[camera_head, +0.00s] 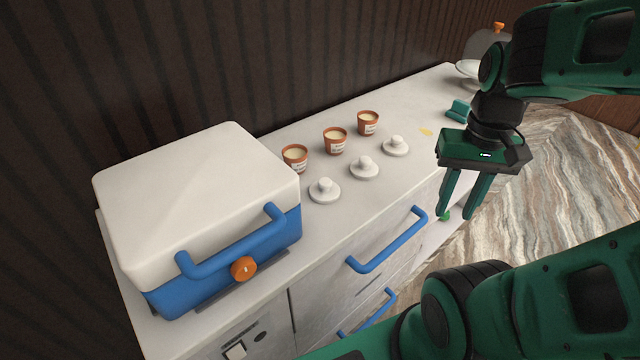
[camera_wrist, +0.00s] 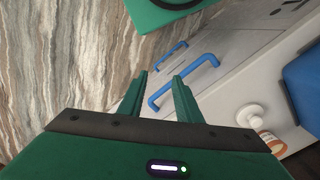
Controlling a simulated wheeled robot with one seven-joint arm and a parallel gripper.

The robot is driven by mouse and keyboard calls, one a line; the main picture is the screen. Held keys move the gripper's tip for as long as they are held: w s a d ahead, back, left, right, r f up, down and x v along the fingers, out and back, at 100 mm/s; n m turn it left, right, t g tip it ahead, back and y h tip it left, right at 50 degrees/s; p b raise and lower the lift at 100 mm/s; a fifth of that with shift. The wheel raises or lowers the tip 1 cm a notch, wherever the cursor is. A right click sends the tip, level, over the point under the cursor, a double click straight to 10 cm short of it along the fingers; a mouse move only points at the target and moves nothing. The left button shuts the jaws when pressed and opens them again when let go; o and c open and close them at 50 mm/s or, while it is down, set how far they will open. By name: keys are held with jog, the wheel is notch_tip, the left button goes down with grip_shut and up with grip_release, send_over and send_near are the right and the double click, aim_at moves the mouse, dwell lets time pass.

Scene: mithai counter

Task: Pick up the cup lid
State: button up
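Three white cup lids with round knobs lie in a row on the counter: a near one (camera_head: 324,190), a middle one (camera_head: 364,168) and a far one (camera_head: 396,147). Behind them stand three orange-brown cups with pale contents: near (camera_head: 295,158), middle (camera_head: 335,141) and far (camera_head: 368,123). My gripper (camera_head: 455,214) hangs to the right of the lids, past the counter's front edge, fingers pointing down. It is open and empty. In the wrist view the open fingers (camera_wrist: 160,84) show, with one lid (camera_wrist: 250,115) to their right and part of a cup (camera_wrist: 271,142).
A blue and white cooler box (camera_head: 200,215) with blue handle and orange knob fills the counter's left. Blue drawer handles (camera_head: 387,240) stick out from the front. A ribbed wall stands behind.

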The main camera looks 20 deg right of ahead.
jog(key=o, duration=0.4)
jog(key=shift+s, duration=0.1)
jog(key=o, duration=0.8)
jog(key=shift+w+r+m, duration=0.35)
jog(key=shift+r+m, duration=0.05)
jog(key=shift+r, duration=0.25)
jog(key=shift+o, duration=0.2)
notch_tip(320, 180, up, 2)
jog(key=m, duration=1.1)
send_over(326, 180)
jog(key=f, duration=0.4)
jog(key=shift+w+a+f, duration=0.15)
jog(key=shift+w, duration=0.05)
jog(key=shift+s+d+f, duration=0.1)
jog(key=shift+s+f, duration=0.05)
jog(key=shift+f, duration=1.4)
jog(key=shift+s+d+f, duration=0.1)
jog(key=shift+f, duration=1.4)
